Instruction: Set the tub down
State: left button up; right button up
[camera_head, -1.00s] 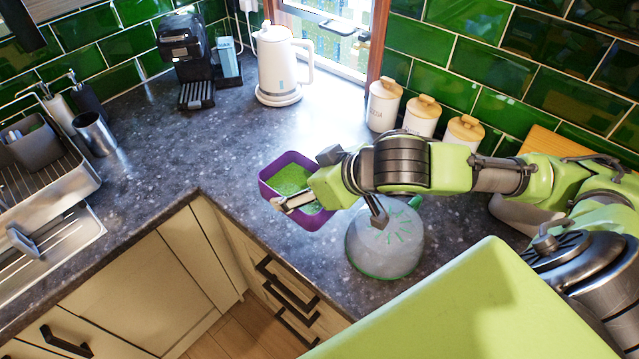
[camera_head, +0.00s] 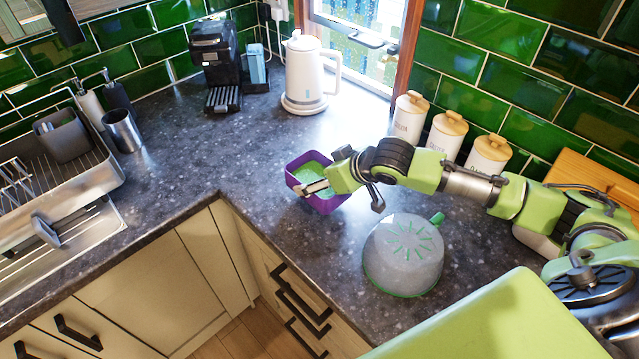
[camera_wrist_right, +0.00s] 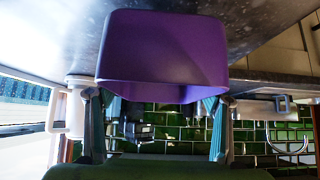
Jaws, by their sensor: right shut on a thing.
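The tub (camera_head: 322,201) is purple, open at the top, with bright green contents. It is upright over the counter, left of a grey dome with a green rim. My right gripper (camera_head: 330,177) comes in from the right and is shut on it. In the right wrist view, which is upside down, the tub (camera_wrist_right: 165,50) sits between the two fingers, with the grey counter close behind its base. I cannot tell whether the base touches the counter. My left gripper is not in view.
The grey dome (camera_head: 404,256) stands close to the tub's right. White canisters (camera_head: 445,133) line the wall, and a white kettle (camera_head: 305,78) stands behind. A coffee machine (camera_head: 217,62) and steel cup (camera_head: 122,131) are further left. The counter (camera_head: 200,145) left of the tub is clear.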

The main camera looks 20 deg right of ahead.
jog(key=shift+w+f+p, duration=0.15)
jog(key=shift+f+p, duration=0.5)
jog(key=shift+f, duration=1.1)
jog(key=shift+f, duration=0.15)
jog(key=o, duration=1.3)
